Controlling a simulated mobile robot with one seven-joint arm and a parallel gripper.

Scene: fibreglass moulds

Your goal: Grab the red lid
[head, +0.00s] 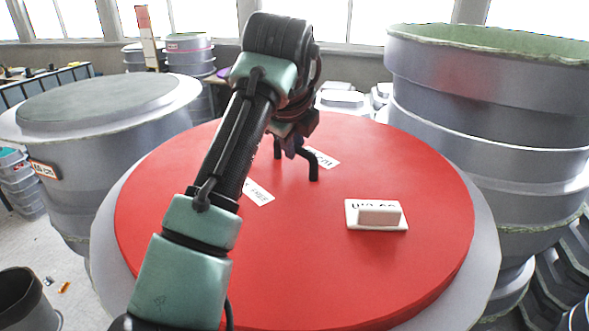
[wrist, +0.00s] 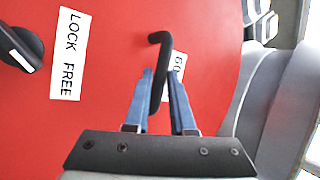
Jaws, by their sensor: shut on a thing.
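The red lid (head: 400,270) is a wide, flat disc on a grey round mould, and its red top fills much of the wrist view (wrist: 110,120). A black bent handle (head: 313,165) stands up from it. My gripper (head: 291,146) is at this handle, partly hidden by my own arm. In the wrist view my gripper's two blue fingers (wrist: 161,78) are shut on the black handle (wrist: 160,42), one on each side. The lid's far part is partly behind my arm.
White labels (head: 257,192) lie on the lid, one reading "LOCK FREE" (wrist: 70,52). A black knob (wrist: 25,48) is at the wrist view's left. A white plate with a brownish block (head: 379,216) sits right on the lid. Tall grey moulds stand left (head: 110,150) and right (head: 480,90).

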